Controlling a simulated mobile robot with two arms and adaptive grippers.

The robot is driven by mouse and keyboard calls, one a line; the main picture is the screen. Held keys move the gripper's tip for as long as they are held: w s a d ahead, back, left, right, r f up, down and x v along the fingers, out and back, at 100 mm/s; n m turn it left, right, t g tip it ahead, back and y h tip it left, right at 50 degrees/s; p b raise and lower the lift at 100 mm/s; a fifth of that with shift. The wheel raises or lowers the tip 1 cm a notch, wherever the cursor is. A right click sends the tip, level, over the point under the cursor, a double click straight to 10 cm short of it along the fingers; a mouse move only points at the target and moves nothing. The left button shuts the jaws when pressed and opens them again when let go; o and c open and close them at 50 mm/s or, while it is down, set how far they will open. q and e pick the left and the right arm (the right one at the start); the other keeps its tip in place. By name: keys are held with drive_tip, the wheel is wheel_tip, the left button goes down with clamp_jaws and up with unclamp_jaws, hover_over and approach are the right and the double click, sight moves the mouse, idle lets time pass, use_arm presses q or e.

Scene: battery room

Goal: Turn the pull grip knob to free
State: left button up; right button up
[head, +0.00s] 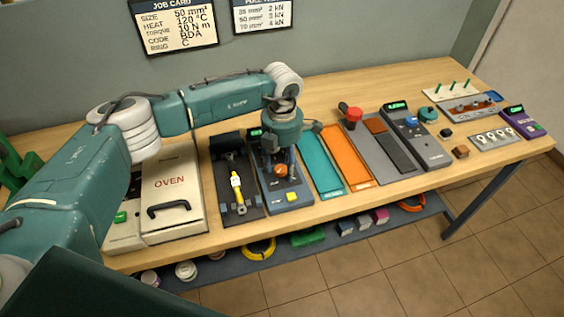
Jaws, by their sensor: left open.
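My left gripper (281,159) points straight down over a slim blue-grey device (286,198) in the middle of the bench. It is open. An orange-red knob (281,171) sits at its fingertips on that device; I cannot tell whether the fingers touch it. No label on the knob is readable, and its pointer direction cannot be made out. The device has a yellow button (292,197) at its front and a green display (255,132) at its back, partly hidden by my arm. My right gripper is not in view.
Left of the device stand a dark fixture holding a yellow tool (237,192) and a white oven (172,205). Right are teal (320,165) and orange (348,160) trays, then a grey press with a red knob (354,114). A lower shelf holds coils and small boxes.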

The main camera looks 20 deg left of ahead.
use_arm(q)
drive_tip(key=shift+f, duration=0.1)
drive_tip(key=c, duration=1.1)
drive_tip(key=shift+c, duration=0.2)
